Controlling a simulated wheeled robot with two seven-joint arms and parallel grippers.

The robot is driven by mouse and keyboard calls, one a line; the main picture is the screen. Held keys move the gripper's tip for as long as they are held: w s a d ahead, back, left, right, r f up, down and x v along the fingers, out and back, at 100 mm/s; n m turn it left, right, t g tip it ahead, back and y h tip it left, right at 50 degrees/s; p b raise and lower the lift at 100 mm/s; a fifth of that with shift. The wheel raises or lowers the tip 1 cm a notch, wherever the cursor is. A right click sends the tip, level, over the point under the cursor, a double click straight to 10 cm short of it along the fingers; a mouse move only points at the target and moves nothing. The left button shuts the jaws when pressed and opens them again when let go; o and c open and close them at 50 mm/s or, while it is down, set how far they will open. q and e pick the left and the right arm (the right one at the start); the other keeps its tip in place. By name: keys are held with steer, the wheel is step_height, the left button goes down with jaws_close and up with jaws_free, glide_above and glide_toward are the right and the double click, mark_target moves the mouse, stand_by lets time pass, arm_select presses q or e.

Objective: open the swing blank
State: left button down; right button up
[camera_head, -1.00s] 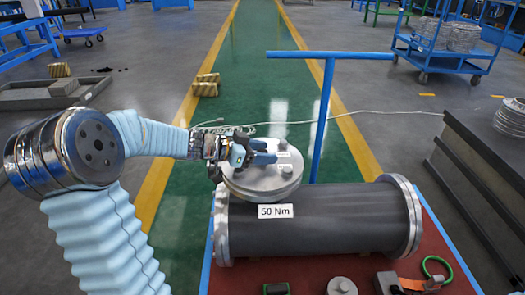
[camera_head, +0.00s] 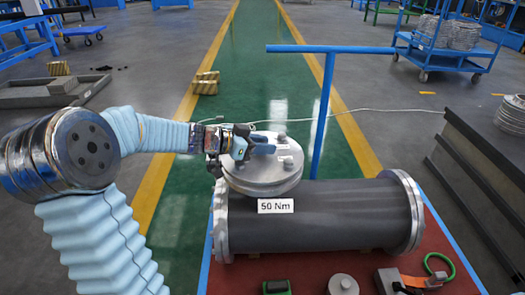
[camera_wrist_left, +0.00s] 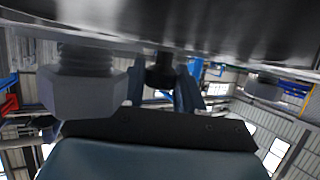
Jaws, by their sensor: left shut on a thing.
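The swing blank (camera_head: 262,177) is a round grey metal disc with small fittings on its face. It sits tilted at the left end of the dark flanged shell (camera_head: 320,217), near the left flange (camera_head: 221,225). My left gripper (camera_head: 262,147) comes in from the left and is shut on a part at the blank's upper face. The fingers hide just what they hold. In the left wrist view a large hex bolt (camera_wrist_left: 85,80) and a dark round surface show close up, with finger parts behind. My right gripper is not in view.
A blue T-shaped post (camera_head: 325,100) stands behind the shell. Small tools and a green ring (camera_head: 439,264) lie on the red table (camera_head: 330,268). A dark bench (camera_head: 480,170) stands at the right.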

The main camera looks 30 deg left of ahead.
arm_select(q)
steer(key=w+n+y+b, duration=0.1)
steer(key=b, duration=0.1)
steer(key=a+t+y+b, duration=0.1)
steer(key=b, duration=0.1)
steer(key=shift+w+a+f+n, duration=0.25)
steer(key=shift+w+f+n, duration=0.1)
steer(key=shift+f+n, duration=0.05)
steer(key=shift+w+a+r+n+b, duration=0.2)
steer(key=shift+a+r+n+b, duration=0.05)
steer(key=shift+n+b, duration=0.1)
steer(key=shift+r+y, duration=0.15)
steer(key=shift+y, duration=0.15)
steer(key=c, duration=0.8)
jaws_free()
steer(key=v, duration=1.3)
steer(key=shift+s+a, duration=0.15)
steer(key=shift+s, duration=0.3)
steer(key=shift+c, duration=0.3)
